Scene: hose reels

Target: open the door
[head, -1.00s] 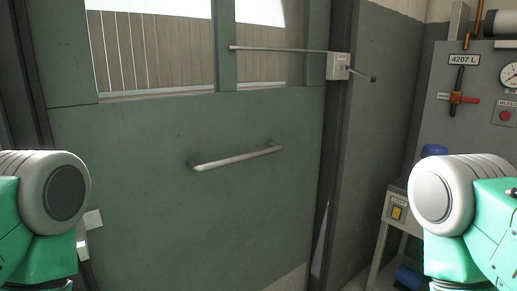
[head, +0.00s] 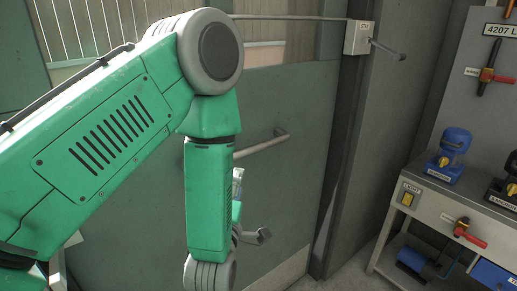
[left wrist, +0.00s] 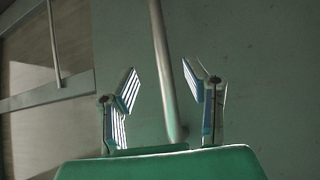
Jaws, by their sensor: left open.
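The grey-green door (head: 290,95) fills the middle of the head view and looks closed. Its pale bar handle (head: 262,143) slants across the panel, its left part hidden behind my left arm. My left gripper (head: 248,212) is in front of the door, just below the handle in the head view and partly hidden by my forearm. In the left wrist view my left gripper (left wrist: 163,95) is open and empty, its fingers spread. The handle (left wrist: 163,60) runs upright between the fingers in that picture; I see no contact. My right gripper is out of view.
A thin rod (head: 290,18) crosses the door top to a light box (head: 358,38) with a lever (head: 388,50) on the frame. A workbench (head: 455,210) with a blue device (head: 452,155) stands right. Some floor shows between door and bench.

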